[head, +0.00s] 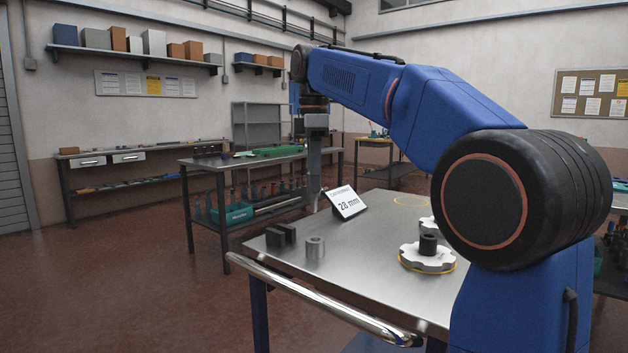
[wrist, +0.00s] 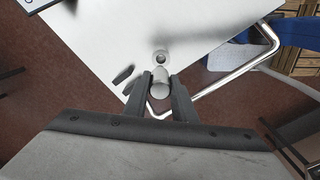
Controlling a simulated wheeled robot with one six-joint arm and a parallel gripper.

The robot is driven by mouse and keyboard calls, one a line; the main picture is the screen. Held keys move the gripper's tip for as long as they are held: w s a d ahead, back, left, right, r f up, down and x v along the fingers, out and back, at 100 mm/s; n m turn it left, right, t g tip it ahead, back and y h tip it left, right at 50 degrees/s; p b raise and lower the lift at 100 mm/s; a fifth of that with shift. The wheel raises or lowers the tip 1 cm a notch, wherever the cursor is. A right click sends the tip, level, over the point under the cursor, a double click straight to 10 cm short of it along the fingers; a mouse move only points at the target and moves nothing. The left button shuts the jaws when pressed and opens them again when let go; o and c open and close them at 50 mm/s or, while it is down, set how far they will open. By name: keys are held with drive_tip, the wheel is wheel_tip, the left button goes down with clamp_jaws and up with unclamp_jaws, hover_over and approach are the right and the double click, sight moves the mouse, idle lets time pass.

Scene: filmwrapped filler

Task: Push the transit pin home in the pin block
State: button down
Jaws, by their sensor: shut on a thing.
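My gripper (wrist: 160,78) is shut on a pale metal pin (wrist: 159,88), which lies between its two dark fingers in the wrist view. In the head view my gripper (head: 314,190) points down above the far left part of the table, its fingertips small and the pin hard to make out. A grey metal cylinder with a hole in its top (head: 315,248) stands on the table; it also shows in the wrist view (wrist: 161,57), just beyond the pin and apart from it. A dark two-part block (head: 281,237) stands beside it. I cannot tell which one is the pin block.
The steel table (head: 365,270) has a chrome rail (head: 320,300) along its near edge. A sign reading 28 mm (head: 348,202) stands behind the cylinder. A white toothed disc (head: 428,260) carries a dark cylinder at the right. The table middle is clear.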

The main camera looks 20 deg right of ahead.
sight(316, 196)
drive_tip(key=shift+s+d, duration=0.15)
drive_tip(key=shift+f, duration=3.05)
drive_tip(key=shift+f, duration=2.4)
drive_tip(key=c, duration=0.9)
unclamp_jaws()
drive_tip(key=shift+f, duration=0.1)
drive_tip(key=shift+r, duration=3.95)
